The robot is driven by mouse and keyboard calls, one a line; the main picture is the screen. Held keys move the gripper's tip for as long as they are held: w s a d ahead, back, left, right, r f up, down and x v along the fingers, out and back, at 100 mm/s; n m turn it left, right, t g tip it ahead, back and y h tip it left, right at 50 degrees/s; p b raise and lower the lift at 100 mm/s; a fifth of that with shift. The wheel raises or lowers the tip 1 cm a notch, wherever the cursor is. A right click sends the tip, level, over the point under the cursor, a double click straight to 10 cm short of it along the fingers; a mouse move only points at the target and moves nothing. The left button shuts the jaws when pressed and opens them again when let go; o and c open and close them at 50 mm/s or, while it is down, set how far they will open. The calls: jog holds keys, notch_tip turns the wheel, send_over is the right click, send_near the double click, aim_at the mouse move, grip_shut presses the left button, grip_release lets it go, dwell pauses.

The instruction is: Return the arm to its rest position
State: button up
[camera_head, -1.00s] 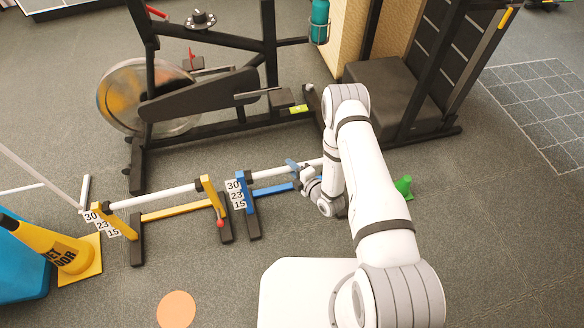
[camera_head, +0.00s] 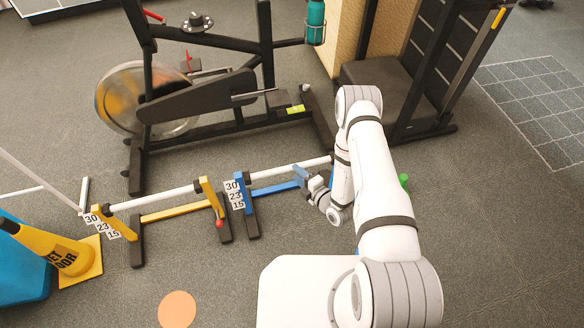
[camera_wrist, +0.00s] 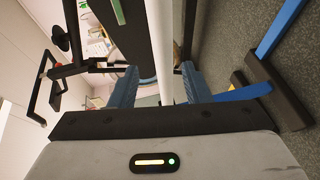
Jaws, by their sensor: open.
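My arm (camera_head: 375,170) reaches forward from the lower right and bends down at its elbow. My gripper (camera_head: 301,174) is low, at the right part of the blue hurdle (camera_head: 248,212). In the wrist view my gripper (camera_wrist: 158,70) is open, its two blue fingers spread apart. The hurdle's white bar (camera_head: 283,170) appears in the wrist view as a white bar (camera_wrist: 162,40) running up between the fingers. I cannot tell whether it lies between them or beyond them. Nothing is gripped.
A yellow hurdle (camera_head: 168,211) stands left of the blue one. An exercise bike (camera_head: 200,100) and a black rack (camera_head: 425,75) stand behind. A green cone (camera_head: 404,181) is partly hidden by my arm. A yellow wet-floor cone (camera_head: 60,250) is far left. The right floor is clear.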

jog(key=shift+v, duration=1.2)
